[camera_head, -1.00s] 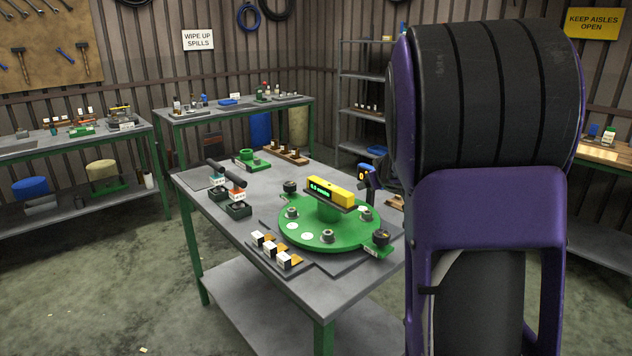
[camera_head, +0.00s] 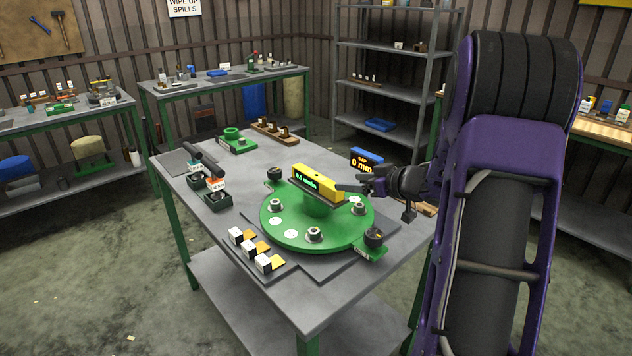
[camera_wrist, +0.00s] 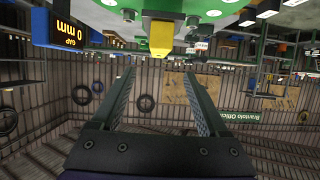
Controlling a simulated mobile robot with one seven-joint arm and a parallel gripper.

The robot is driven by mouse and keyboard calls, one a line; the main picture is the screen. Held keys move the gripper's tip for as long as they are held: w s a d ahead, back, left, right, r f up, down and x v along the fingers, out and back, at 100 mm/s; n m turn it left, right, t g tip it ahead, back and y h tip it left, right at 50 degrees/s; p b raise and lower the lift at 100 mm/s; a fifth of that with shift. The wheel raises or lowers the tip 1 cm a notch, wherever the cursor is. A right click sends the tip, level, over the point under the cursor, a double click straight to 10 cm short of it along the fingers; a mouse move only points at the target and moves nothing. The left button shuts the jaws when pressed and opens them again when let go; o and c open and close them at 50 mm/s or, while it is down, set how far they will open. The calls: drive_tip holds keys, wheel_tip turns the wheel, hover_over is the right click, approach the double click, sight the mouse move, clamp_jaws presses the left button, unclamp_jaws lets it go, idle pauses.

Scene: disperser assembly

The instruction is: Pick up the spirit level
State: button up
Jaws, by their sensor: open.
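The spirit level is a yellow bar (camera_head: 319,184) with a green-lit display on its side. It lies on top of the raised hub of a round green disc (camera_head: 283,240) on the bench. My gripper (camera_head: 345,188) is at the right end of the level in the head view. In the wrist view, which is upside down, the level's yellow end (camera_wrist: 161,42) shows between and beyond the two open fingers (camera_wrist: 159,76). Nothing is held. Whether a finger touches the level is unclear.
Several nuts and white spots ring the disc. A black knob (camera_head: 374,236) sits at its front right. White-and-black blocks (camera_head: 250,247) lie in front. A "0 mm" gap display (camera_head: 367,161) stands close behind my gripper.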

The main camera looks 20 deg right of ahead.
sight(323, 179)
drive_tip(key=b+x, duration=0.1)
drive_tip(key=x, duration=1.3)
drive_tip(key=shift+w+a+b, duration=0.1)
drive_tip(key=shift+w+b, duration=0.15)
drive_tip(key=shift+b, duration=0.05)
clamp_jaws()
